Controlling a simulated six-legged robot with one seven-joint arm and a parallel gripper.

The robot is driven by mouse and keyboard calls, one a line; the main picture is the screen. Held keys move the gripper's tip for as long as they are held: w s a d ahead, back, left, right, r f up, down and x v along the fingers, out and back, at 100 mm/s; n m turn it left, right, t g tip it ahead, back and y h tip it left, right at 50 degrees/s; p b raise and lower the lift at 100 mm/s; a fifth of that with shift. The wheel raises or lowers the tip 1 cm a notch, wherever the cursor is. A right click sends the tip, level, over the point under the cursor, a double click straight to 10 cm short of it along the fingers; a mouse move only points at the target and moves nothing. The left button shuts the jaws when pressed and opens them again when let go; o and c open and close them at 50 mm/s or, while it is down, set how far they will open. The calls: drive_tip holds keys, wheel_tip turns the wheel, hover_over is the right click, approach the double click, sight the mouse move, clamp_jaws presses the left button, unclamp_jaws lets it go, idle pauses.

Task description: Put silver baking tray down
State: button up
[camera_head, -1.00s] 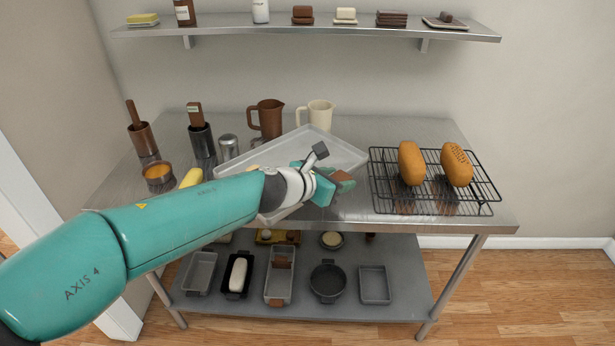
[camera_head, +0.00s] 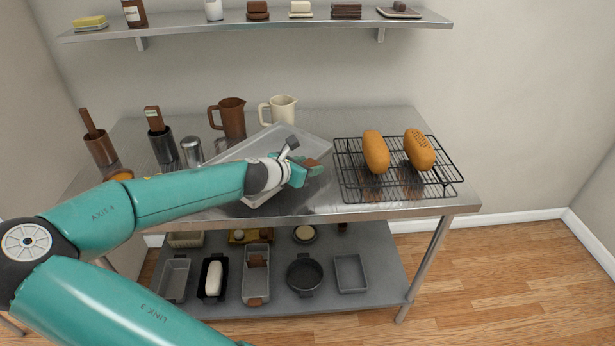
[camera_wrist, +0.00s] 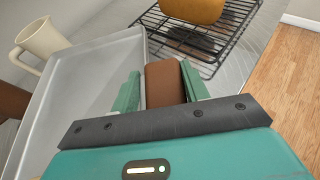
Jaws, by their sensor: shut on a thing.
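The silver baking tray (camera_head: 300,137) is a shallow grey rectangle, at an angle over the middle of the steel table, partly hidden by my arm. In the wrist view the tray (camera_wrist: 90,85) fills the left side. My gripper (camera_head: 307,171) is at its right side. In the wrist view my gripper (camera_wrist: 161,72) has its green fingers on both sides of a brown block (camera_wrist: 165,86) beside the tray's edge. This block looks like a grip on the tray, but the join is hidden. I cannot tell whether the tray touches the table.
A black wire rack (camera_head: 350,187) with two orange-brown loaves (camera_head: 376,152) stands close on the right. A brown jug (camera_head: 232,118) and a cream jug (camera_head: 283,109) stand behind the tray. Canisters (camera_head: 163,146) are at the left. Several pans (camera_head: 352,274) sit on the lower shelf.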

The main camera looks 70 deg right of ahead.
drive_tip(key=shift+w+d+f, duration=0.25)
drive_tip(key=shift+d+f, duration=0.65)
drive_tip(key=shift+f, duration=0.2)
drive_tip(key=shift+d+f, duration=0.15)
drive_tip(key=shift+f, duration=1.55)
drive_tip(key=o, duration=1.4)
drive_tip(key=shift+f, duration=0.1)
drive_tip(key=shift+o, duration=0.2)
drive_tip(key=shift+w, duration=0.1)
drive_tip(key=v, duration=1.2)
